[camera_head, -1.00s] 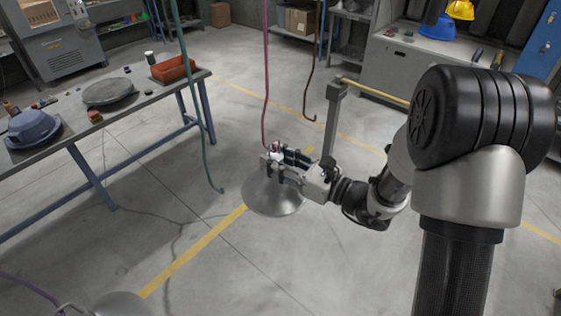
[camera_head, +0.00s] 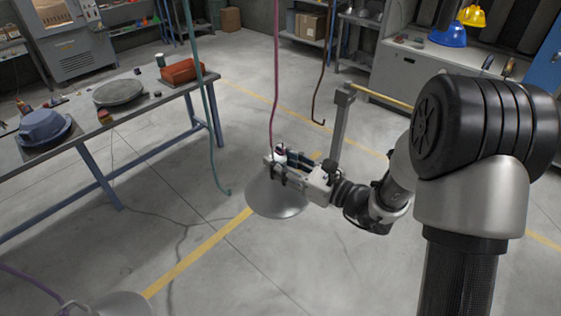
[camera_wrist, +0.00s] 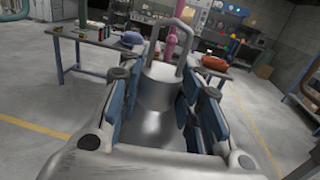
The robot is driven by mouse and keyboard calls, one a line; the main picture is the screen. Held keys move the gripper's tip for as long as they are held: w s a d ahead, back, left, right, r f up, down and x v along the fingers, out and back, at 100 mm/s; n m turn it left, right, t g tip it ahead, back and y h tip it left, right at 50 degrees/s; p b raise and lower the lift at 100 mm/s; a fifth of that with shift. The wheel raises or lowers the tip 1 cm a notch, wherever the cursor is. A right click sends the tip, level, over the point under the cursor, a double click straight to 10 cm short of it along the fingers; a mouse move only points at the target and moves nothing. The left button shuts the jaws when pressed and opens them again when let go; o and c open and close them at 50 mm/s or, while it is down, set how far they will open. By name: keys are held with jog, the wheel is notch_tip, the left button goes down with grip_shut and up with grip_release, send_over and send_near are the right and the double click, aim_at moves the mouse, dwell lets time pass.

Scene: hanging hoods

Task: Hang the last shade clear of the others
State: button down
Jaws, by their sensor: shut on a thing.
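My gripper (camera_head: 283,168) is shut on a grey metal shade (camera_head: 277,200), gripping its neck. The shade's bell hangs below the fingers, and its wire loop (camera_wrist: 180,35) stands up between them in the wrist view. A pink hanging hook line (camera_head: 276,80) comes down at the gripper. In the wrist view the pink hook (camera_wrist: 172,40) overlaps the loop; I cannot tell whether it passes through it. Another shade (camera_head: 122,304) is partly in view at the bottom left, by a purple hook line (camera_head: 30,283). A teal hook (camera_head: 222,190) and a brown hook (camera_head: 318,118) hang empty.
A workbench (camera_head: 150,100) on the left carries a blue hood, a grey disc and a red tray (camera_head: 182,72). A grey post with a yellow bar (camera_head: 380,97) stands behind my arm. The floor around the held shade is open.

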jog(key=shift+f+b, duration=0.95)
jog(key=shift+f, duration=0.15)
jog(key=c, duration=1.1)
grip_release()
jog(key=shift+o, duration=0.2)
jog(key=v, duration=1.2)
jog(key=s+a+f+n+g+h+b, duration=0.25)
jog(key=s+n+g, duration=0.25)
jog(key=s+n, duration=0.3)
jog(key=s+a+f+n+g+h+b, duration=0.1)
jog(key=s+a+n+g+h+b, duration=0.2)
jog(key=s+n+g, duration=0.5)
jog(key=s+d+f+n+t+h+b, duration=0.2)
jog(key=s+d+n+t+h+b, duration=0.3)
jog(key=d, duration=0.8)
jog(key=s+n+t+h, duration=0.1)
jog(key=n+t+h, duration=0.2)
jog(key=h, duration=0.1)
jog(key=shift+d+h, duration=0.2)
jog(key=shift+h, duration=0.15)
